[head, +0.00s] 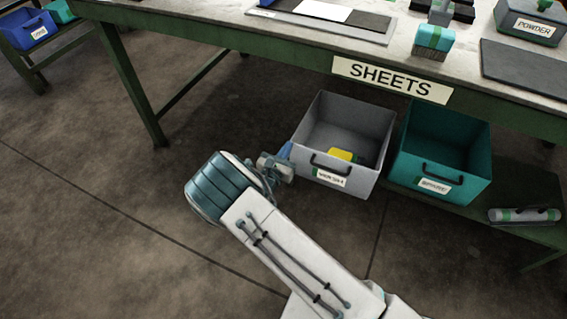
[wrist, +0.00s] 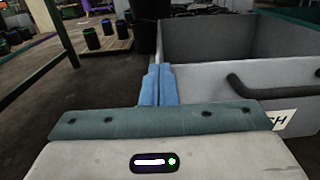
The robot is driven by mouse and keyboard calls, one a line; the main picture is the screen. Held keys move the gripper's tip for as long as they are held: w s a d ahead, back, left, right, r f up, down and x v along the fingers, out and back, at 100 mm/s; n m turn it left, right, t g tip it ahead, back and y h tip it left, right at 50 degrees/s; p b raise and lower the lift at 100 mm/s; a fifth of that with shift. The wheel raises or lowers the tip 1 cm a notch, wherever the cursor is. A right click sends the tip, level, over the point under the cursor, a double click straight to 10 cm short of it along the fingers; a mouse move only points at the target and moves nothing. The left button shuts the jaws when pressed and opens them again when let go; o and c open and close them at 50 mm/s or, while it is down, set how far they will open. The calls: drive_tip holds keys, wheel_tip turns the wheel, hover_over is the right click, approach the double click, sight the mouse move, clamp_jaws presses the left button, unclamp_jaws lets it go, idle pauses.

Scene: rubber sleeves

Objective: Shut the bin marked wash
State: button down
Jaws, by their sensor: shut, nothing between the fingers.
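The bin marked wash is a grey open-topped drawer bin (head: 300,150) under the front edge of the table, standing out from it. It has a dark handle (head: 331,163) and a white label (head: 331,178) on its front, and a yellow thing (head: 341,155) lies inside. My gripper (head: 285,151) is at the bin's front left corner, its blue fingers shut together and empty. In the wrist view the fingers (wrist: 158,85) stand just in front of the left end of the grey front panel (wrist: 205,82), left of the handle (wrist: 240,88). Contact with the panel cannot be told.
A teal bin (head: 418,150), also open, stands right of the grey one. A table (head: 250,38) with a SHEETS sign (head: 392,80) is above them. A rolled item (head: 525,215) lies on the lower shelf at right. The floor (head: 90,210) at left is clear.

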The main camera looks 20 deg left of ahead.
drive_tip(key=w+b, duration=0.1)
drive_tip(key=w, duration=0.9)
drive_tip(key=shift+w+a, duration=0.1)
drive_tip(key=shift+w, duration=0.2)
drive_tip(key=shift+w+b, duration=0.3)
drive_tip(key=shift+w, duration=0.3)
drive_tip(key=shift+w+a+r, duration=0.1)
drive_tip(key=shift+r, duration=0.1)
drive_tip(key=shift+w+r, duration=0.1)
drive_tip(key=shift+s+d+p, duration=0.2)
drive_tip(key=shift+s+p, duration=0.25)
drive_tip(key=shift+s, duration=0.1)
drive_tip(key=p, duration=0.4)
approach(300, 126)
drive_tip(key=s, duration=0.3)
drive_tip(key=shift+s, duration=0.3)
